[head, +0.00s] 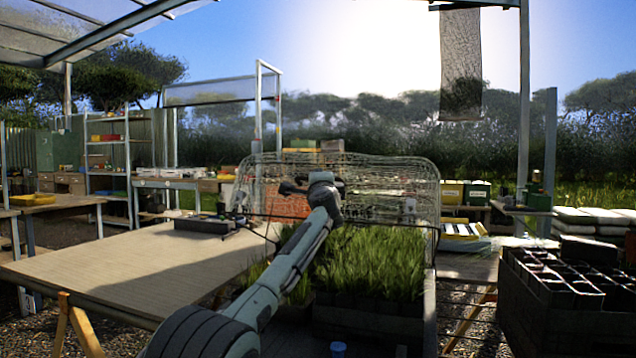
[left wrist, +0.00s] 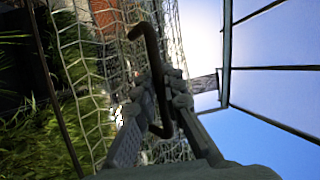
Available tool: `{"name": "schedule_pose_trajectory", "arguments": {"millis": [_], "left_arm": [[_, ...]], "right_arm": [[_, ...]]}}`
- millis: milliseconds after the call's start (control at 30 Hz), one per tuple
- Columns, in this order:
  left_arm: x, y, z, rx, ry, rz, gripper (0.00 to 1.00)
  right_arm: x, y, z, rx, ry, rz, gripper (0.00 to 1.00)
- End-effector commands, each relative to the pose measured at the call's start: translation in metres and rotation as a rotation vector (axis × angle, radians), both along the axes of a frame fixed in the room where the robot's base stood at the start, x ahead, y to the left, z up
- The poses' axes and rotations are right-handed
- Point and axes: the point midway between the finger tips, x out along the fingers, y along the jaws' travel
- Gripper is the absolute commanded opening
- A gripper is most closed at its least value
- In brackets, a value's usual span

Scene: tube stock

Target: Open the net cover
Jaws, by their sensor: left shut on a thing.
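The net cover (head: 395,190) is a wire-like mesh on a rounded frame, standing raised and tilted up behind the green seedlings (head: 372,262) in the head view. Its mesh also shows in the left wrist view (left wrist: 85,75). My left gripper (head: 298,187) is at the upper middle-left of the cover. In the left wrist view my left gripper (left wrist: 165,98) is shut on a brown bent handle (left wrist: 143,33) in front of the mesh. The handle's joint to the frame is hard to make out. My right gripper is not in view.
A wooden table (head: 130,262) lies to the left, mostly bare, with a dark flat tray (head: 205,226) at its far edge. A dark crate of pots (head: 560,315) stands at the right.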

Motion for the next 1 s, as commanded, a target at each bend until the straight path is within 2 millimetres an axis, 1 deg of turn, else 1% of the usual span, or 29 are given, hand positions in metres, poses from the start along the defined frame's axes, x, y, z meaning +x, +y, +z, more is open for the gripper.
{"name": "schedule_pose_trajectory", "arguments": {"millis": [33, 67, 200, 233, 733, 867, 1000], "left_arm": [[-0.001, -0.003, 0.003, 0.003, -0.004, -0.004, 0.0], [-0.001, -0.003, 0.003, 0.003, -0.005, -0.004, 0.12], [-0.001, -0.002, 0.003, 0.002, -0.004, -0.002, 0.29], [-0.001, -0.002, 0.002, 0.002, -0.004, -0.002, 0.31], [-0.002, -0.002, -0.001, -0.001, -0.001, -0.001, 0.31], [-0.009, -0.004, -0.002, -0.004, -0.003, -0.003, 0.31], [-0.022, -0.003, -0.004, -0.006, -0.003, -0.002, 0.31]], "right_arm": [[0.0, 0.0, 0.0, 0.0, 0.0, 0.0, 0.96], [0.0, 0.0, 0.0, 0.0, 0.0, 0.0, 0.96], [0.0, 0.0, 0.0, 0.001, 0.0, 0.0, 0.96], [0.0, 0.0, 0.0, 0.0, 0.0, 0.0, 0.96], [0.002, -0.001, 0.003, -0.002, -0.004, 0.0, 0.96], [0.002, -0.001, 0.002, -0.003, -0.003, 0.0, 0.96], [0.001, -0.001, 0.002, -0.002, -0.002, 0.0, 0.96]]}}
